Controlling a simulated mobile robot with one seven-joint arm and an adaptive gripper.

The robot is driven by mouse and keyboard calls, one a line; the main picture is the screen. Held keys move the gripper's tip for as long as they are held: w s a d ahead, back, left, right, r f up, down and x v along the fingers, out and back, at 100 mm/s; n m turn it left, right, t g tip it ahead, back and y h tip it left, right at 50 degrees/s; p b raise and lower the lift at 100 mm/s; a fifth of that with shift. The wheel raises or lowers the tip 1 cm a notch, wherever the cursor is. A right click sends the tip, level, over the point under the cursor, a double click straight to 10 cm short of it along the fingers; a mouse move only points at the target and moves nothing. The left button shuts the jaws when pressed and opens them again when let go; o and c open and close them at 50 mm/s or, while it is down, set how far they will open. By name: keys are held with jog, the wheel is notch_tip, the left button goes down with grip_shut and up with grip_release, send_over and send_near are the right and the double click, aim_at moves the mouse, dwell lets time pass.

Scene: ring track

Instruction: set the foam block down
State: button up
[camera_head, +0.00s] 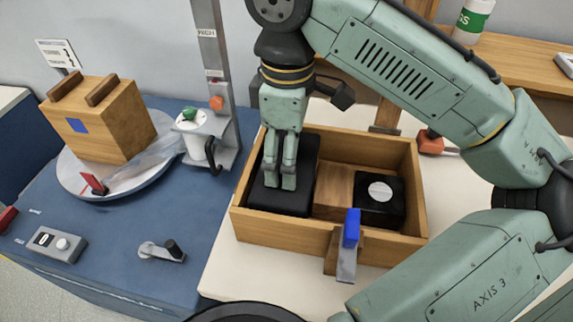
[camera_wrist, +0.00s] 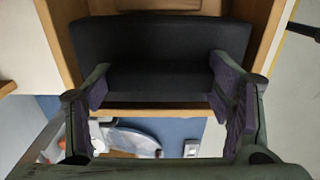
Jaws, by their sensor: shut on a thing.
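The foam block (camera_head: 298,165) is a dark, nearly black block in the left part of an open wooden box (camera_head: 330,235). My gripper (camera_head: 280,182) points down into the box and is shut on the foam block. In the wrist view, the dark block (camera_wrist: 155,45) spans between and beyond my fingers (camera_wrist: 161,82), with wooden walls around it. The block looks roughly level. The fingers cover part of it in the head view, and its underside is hidden, so I cannot tell whether it touches the box floor.
A black square piece with a white disc (camera_head: 380,191) lies in the box's right part. A blue-handled latch (camera_head: 351,230) is on the front wall. To the left are a turntable (camera_head: 80,185) bearing a wooden case (camera_head: 98,120), a white cup-like fixture (camera_head: 203,135) and a post (camera_head: 212,60).

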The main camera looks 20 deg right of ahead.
jog(key=shift+f, duration=1.8)
jog(key=shift+f, duration=0.1)
jog(key=o, duration=1)
notch_tip(320, 180, up, 12)
jog(key=shift+r, duration=0.15)
